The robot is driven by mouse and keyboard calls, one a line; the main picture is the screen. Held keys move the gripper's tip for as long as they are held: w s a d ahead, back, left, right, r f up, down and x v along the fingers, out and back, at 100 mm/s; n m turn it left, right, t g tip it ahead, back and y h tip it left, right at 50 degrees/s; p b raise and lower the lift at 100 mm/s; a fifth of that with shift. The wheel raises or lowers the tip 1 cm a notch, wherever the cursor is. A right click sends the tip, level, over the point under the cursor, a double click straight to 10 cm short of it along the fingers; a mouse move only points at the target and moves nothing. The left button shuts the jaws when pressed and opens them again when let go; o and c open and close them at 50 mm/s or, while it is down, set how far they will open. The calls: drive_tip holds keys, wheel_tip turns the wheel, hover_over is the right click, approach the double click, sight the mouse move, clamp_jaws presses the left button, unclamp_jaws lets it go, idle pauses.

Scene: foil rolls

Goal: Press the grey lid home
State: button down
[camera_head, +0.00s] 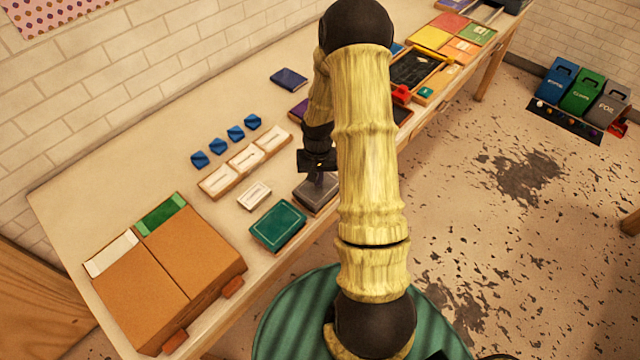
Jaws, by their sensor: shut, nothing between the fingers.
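The grey lid (310,193) lies near the table's front edge, in the middle of the view, on what looks like a low box with a pale wooden edge. My gripper (318,180) points down over the lid, fingers shut and empty. Its tips look at or just above the lid's top; I cannot tell whether they touch. My arm hides the lid's right side. I cannot tell whether the lid sits level or raised.
A teal lidded box (278,225) stands close left of the grey lid, with a small white piece (254,195) behind it. A wooden tray (218,182), several blue blocks (236,133) and a large cardboard box (190,250) are further left. Coloured trays (430,37) lie far right.

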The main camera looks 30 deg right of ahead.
wheel_tip(320, 180, up, 7)
drive_tip(key=p, duration=0.5)
idle(0.3)
drive_tip(key=shift+r, duration=0.15)
idle(0.4)
drive_tip(key=s+a+r+n+t+b, duration=0.2)
drive_tip(key=s+a+r+n+b, duration=0.2)
drive_tip(key=s+a+r, duration=0.8)
drive_tip(key=shift+s+a+r+n+t, duration=0.25)
drive_tip(key=shift+a+r+n, duration=0.25)
drive_tip(key=shift+a+r, duration=0.3)
drive_tip(key=shift+w, duration=0.1)
drive_tip(key=shift+d, duration=0.15)
idle(0.4)
